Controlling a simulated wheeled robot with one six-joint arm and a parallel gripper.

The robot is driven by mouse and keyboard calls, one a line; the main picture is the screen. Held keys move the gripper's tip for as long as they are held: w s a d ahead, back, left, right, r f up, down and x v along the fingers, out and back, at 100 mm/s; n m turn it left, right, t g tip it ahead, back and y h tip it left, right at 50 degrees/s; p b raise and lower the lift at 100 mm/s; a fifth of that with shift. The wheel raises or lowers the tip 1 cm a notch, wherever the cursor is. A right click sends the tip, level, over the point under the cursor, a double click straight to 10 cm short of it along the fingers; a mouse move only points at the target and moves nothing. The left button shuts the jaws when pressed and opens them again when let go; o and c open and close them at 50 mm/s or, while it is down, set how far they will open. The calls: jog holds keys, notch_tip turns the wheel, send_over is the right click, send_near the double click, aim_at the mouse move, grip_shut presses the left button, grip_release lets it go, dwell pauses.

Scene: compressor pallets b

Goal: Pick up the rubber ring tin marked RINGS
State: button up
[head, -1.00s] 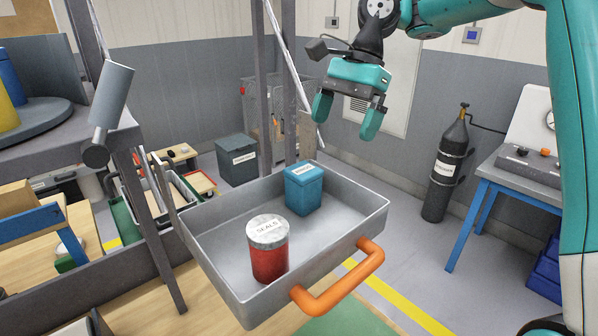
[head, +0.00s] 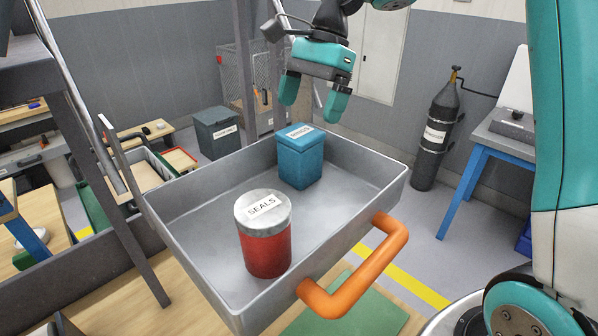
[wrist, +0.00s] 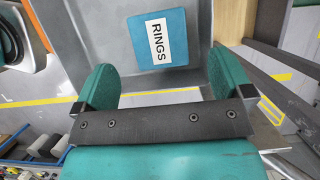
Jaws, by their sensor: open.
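The rubber ring tin (head: 300,160) is a blue square tin with a white label on its lid. It stands upright in the far part of a grey metal drawer tray (head: 195,192). In the wrist view the tin (wrist: 160,48) shows its RINGS label, beyond and between my two fingers. My gripper (head: 312,105) is open and empty, above the tin in the head view and apart from it. The open fingers also show in the wrist view (wrist: 160,85).
A red tin with a silver lid marked SEALS (head: 265,240) stands in the near part of the tray. An orange handle (head: 360,275) sticks out from the tray's front. A grey upright post (head: 95,150) stands left of the tray. A black gas cylinder (head: 436,135) stands at the right.

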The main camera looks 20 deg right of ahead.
aim_at(301, 132)
jog(key=x, duration=0.8)
jog(key=shift+b, duration=0.35)
jog(key=c, duration=1.1)
